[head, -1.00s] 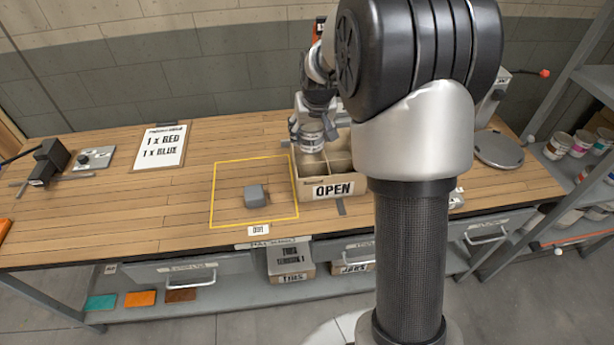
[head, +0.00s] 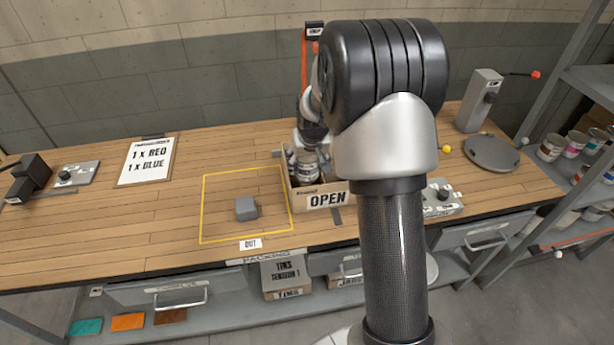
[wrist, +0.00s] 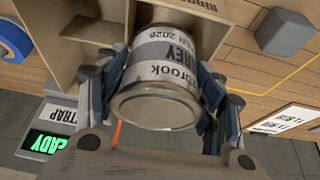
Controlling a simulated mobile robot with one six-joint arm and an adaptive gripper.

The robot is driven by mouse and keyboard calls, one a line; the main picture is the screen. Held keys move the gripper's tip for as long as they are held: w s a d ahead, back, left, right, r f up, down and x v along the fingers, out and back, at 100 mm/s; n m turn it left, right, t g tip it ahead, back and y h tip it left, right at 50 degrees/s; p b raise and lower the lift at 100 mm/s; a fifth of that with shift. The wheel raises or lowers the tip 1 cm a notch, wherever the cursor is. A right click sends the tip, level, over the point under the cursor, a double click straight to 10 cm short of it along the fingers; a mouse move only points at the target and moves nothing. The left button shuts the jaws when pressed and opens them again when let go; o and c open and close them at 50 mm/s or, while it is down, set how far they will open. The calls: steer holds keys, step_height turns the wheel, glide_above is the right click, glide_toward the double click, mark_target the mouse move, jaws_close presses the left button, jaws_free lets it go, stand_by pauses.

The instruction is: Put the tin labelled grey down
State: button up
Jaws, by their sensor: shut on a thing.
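The tin labelled grey (wrist: 165,75) is a metal tin with a white label reading "REY" and "brook" in the wrist view. My gripper (wrist: 160,95) is shut on it, with a finger on each side. In the head view the tin (head: 305,168) is at the left part of the open carton (head: 325,198), in or just above a compartment; I cannot tell whether it touches the carton floor. My arm hides the carton's right side. In the wrist view the carton's cardboard walls (wrist: 103,12) show behind the tin.
A grey block (head: 246,208) sits inside the yellow outlined square marked OUT, left of the carton. A sign (head: 147,160) reads 1 x RED, 1 x BLUE. A round plate (head: 492,152) is at the right. The bench's left middle is clear.

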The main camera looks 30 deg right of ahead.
mark_target(307, 176)
steer(key=shift+f+b, duration=0.55)
steer(key=shift+f, duration=1.6)
steer(key=shift+f+b, duration=0.55)
steer(key=shift+f, duration=0.1)
steer(key=o, duration=1.3)
steer(key=shift+r, duration=0.15)
